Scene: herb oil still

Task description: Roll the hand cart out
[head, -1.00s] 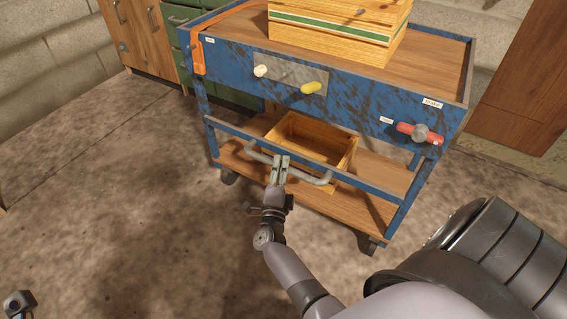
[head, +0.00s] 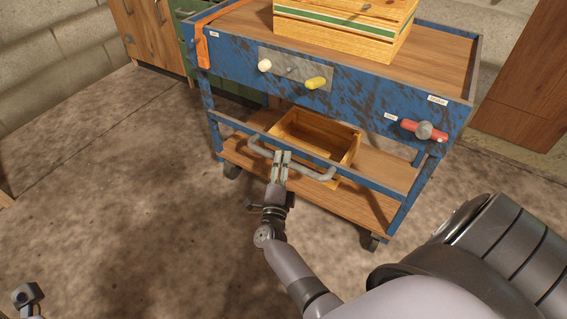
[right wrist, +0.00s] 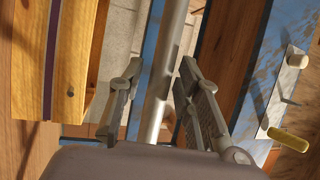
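The hand cart (head: 350,105) is a blue scuffed metal trolley with wooden shelves, standing on castors. Its grey bar handle (head: 322,174) sticks out from the near side below the panel. My right gripper (head: 282,158) is at the left part of this handle. In the right wrist view the handle bar (right wrist: 165,75) runs between the two fingers (right wrist: 162,85), which stand apart with a visible gap on the left of the bar. Only a small grey part of my left gripper (head: 27,294) shows at the lower left edge; its fingers are unclear.
The cart carries a wooden box (head: 345,30) on top and an open wooden crate (head: 318,140) below. A white knob (head: 265,66), a yellow knob (head: 316,83) and a red lever (head: 424,130) are on its front. Cabinets (head: 150,35) stand behind. The floor (head: 120,180) at left is clear.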

